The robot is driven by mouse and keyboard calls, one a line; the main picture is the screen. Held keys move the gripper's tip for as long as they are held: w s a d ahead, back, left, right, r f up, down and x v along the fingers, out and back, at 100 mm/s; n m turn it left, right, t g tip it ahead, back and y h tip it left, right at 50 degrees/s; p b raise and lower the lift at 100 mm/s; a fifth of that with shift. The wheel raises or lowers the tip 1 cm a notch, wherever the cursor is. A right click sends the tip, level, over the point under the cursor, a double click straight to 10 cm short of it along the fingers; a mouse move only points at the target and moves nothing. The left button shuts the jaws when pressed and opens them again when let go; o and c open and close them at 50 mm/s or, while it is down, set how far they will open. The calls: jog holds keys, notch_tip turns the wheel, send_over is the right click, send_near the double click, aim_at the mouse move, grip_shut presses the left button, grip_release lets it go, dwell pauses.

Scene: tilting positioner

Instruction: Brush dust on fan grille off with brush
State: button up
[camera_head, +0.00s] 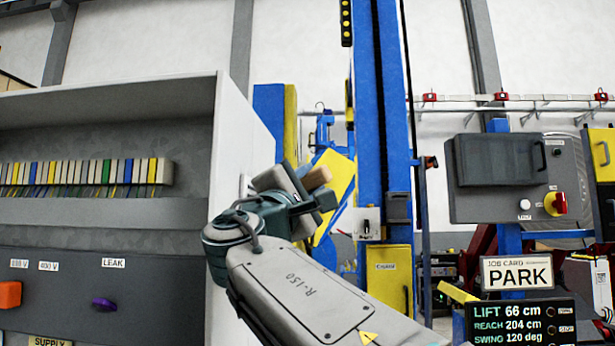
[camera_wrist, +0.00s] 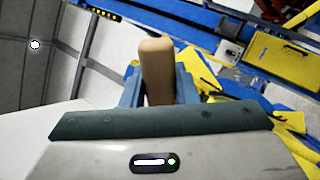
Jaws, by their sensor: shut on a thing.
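My gripper (camera_head: 308,189) is raised in the middle of the head view, beside the edge of a grey cabinet. It is shut on a tan wooden handle (camera_head: 317,177), which I take to be the brush's. In the wrist view the rounded handle (camera_wrist: 157,68) stands up between the two blue-grey fingers. The bristles are hidden in both views. I cannot make out a fan grille or dust for certain. Some curved grey lines (camera_head: 571,152) show behind the control box at right, too little to identify.
The grey cabinet (camera_head: 221,125) with a row of coloured terminals (camera_head: 85,173) fills the left. A blue column (camera_head: 371,120) and yellow panels (camera_head: 338,175) stand behind my gripper. A grey control box (camera_head: 505,180) with a red-yellow knob and a PARK sign (camera_head: 517,273) are at right.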

jog(key=w+p, duration=0.2)
jog(key=w, duration=0.5)
jog(key=shift+w+p, duration=0.4)
dwell(0.3)
jog(key=shift+d, duration=0.1)
jog(key=shift+s+d+b, duration=0.1)
jog(key=shift+d+b, duration=1.2)
jog(key=shift+d, duration=1.65)
jog(key=shift+d, duration=0.1)
jog(key=shift+d+b, duration=0.5)
jog(key=shift+d, duration=0.95)
